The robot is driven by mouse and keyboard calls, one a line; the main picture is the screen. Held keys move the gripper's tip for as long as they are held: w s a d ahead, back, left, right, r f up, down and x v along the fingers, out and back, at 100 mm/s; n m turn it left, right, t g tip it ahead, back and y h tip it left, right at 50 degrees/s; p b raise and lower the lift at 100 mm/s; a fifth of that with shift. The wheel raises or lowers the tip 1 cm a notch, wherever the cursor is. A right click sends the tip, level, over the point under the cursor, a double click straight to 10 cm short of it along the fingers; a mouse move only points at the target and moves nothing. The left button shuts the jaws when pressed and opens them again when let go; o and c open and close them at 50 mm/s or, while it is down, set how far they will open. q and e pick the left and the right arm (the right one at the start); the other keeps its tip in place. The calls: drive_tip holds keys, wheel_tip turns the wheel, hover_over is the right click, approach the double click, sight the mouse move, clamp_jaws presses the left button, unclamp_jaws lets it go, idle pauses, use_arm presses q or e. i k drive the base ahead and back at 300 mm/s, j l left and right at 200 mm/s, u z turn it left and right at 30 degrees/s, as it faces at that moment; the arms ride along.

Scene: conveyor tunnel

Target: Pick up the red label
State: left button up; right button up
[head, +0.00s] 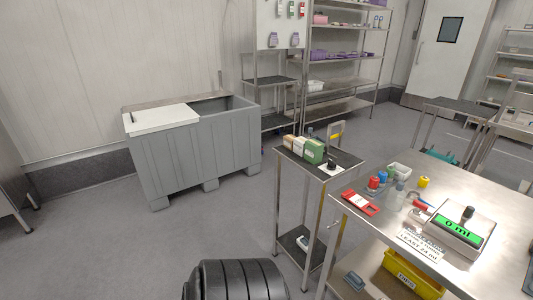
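A flat red piece with white patches (361,203) lies on the left end of the steel table (480,208). It looks like a label or tag, but it is too small to read. A small red item (291,9) also hangs on the white board at the back; I cannot tell what it is. Neither of my grippers is in view.
A large grey bin (190,155) stands at left. Open floor lies between.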

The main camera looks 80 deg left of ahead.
sight(358, 200)
drive_tip(key=i+l+u, duration=0.1)
drive_tip(key=u, duration=0.35)
drive_tip(key=i+l+u, duration=0.1)
drive_tip(key=u, duration=0.4)
drive_tip(key=i+l+u, duration=0.1)
drive_tip(key=u, duration=0.35)
drive_tip(key=l+u, duration=0.3)
drive_tip(key=u, duration=0.15)
drive_tip(key=l+u, duration=0.2)
drive_tip(key=u, duration=0.3)
drive_tip(key=l+u, duration=0.15)
drive_tip(key=l, duration=0.5)
drive_tip(key=l+u, duration=0.15)
drive_tip(key=l, duration=0.45)
drive_tip(key=z, duration=0.55)
